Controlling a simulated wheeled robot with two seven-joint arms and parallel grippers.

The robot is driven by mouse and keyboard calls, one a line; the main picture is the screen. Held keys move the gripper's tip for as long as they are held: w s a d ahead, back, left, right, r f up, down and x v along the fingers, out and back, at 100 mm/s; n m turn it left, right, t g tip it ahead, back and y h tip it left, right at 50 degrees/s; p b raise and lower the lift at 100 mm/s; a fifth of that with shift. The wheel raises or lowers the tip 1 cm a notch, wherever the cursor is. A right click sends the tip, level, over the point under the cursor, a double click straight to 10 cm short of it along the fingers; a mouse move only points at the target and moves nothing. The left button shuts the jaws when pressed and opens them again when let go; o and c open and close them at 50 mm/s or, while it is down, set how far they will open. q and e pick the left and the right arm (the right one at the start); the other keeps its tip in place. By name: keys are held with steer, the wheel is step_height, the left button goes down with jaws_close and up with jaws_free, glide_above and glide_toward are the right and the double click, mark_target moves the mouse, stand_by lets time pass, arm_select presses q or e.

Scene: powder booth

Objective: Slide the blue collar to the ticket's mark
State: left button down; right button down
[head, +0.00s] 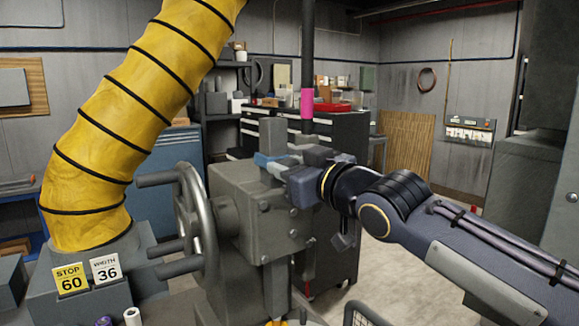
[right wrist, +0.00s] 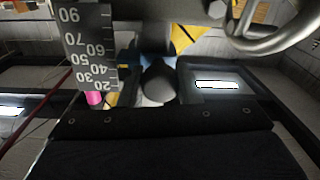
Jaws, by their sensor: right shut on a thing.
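The blue collar (head: 267,159) shows as a light blue piece on top of the grey machine (head: 262,205), beside an upright grey block. My right gripper (head: 287,166) comes in from the right and is shut on the collar, partly hiding it. In the right wrist view a dark scale (right wrist: 88,45) with white numbers from 20 to 90 stands at the left; where the collar sits against it I cannot tell. A yellow ticket (head: 70,279) reads STOP 60, and a white ticket (head: 106,268) reads WIDTH 36. My left gripper is not in view.
A handwheel (head: 190,215) with bar handles projects from the machine's left side. A thick yellow ribbed hose (head: 130,110) rises at the left. A black pole with a pink band (head: 307,104) stands behind the machine. Dark cabinets (head: 345,135) stand further back; the floor at right is open.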

steer(key=shift+f, duration=0.7)
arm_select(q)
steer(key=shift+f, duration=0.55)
arm_select(e)
steer(key=shift+r, duration=0.15)
steer(key=c, duration=1.1)
jaws_free()
steer(key=shift+s, duration=0.1)
steer(key=shift+s+d, duration=0.15)
steer(key=shift+d, duration=0.15)
arm_select(q)
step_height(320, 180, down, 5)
steer(key=b, duration=0.5)
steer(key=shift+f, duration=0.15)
arm_select(e)
steer(key=v, duration=0.7)
steer(key=shift+s, duration=0.1)
